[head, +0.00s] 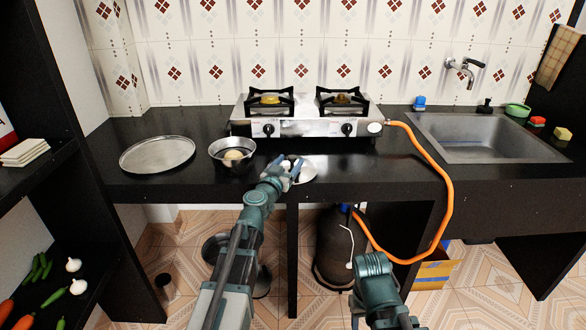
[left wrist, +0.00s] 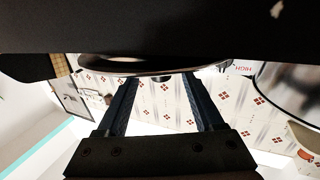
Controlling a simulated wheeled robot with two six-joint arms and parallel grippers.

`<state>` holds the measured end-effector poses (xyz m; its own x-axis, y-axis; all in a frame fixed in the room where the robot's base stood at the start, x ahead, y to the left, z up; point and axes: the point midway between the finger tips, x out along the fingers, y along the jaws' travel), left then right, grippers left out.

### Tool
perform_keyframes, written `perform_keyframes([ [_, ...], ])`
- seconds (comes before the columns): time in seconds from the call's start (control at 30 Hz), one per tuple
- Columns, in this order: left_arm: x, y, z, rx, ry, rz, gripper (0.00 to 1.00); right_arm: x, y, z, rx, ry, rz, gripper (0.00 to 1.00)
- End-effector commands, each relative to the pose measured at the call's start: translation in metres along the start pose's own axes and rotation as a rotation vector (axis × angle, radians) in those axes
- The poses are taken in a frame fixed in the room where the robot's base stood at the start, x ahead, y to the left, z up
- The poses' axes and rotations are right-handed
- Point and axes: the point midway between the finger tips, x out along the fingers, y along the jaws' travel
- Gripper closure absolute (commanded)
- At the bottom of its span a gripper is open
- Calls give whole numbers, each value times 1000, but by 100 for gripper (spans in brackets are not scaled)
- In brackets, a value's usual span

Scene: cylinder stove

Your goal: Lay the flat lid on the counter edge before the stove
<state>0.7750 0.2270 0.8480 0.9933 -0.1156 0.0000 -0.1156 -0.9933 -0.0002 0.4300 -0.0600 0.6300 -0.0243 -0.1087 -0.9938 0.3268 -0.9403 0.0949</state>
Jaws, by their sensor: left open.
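The flat lid (head: 306,173) is a small round silver disc lying on the counter's front edge before the stove (head: 305,118). In the left wrist view its thin rim (left wrist: 105,68) runs along the dark counter, seen edge-on, with a small dark knob (left wrist: 162,79) showing between the fingers. My left gripper (head: 291,168) is open at the lid's left side and partly covers it; its fingertips (left wrist: 162,85) come close to the rim. I cannot tell whether they touch. My right arm shows at the bottom of the head view, but its gripper fingers do not show.
A steel bowl (head: 218,151) with a pale ball in it stands left of the lid. A large round tray (head: 157,154) lies farther left. An orange hose (head: 446,190) hangs over the counter edge at the right. The counter (head: 385,158) right of the lid is clear.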

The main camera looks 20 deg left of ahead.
Motion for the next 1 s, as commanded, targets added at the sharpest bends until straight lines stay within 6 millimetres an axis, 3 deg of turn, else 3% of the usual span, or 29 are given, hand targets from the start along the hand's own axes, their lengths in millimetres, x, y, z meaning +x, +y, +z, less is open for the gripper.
perform_keyframes([
  [0.13,20,-3,0,0,0,-3,31,0,0,0,0,0,0,50],
  [0.4,22,-3,0,0,0,-4,31,0,0,0,0,0,0,50],
  [0.8,22,-3,0,0,0,-4,100,0,0,0,0,0,0,50],
  [1.0,22,-3,0,0,0,-4,100,0,0,0,0,0,0,50],
])
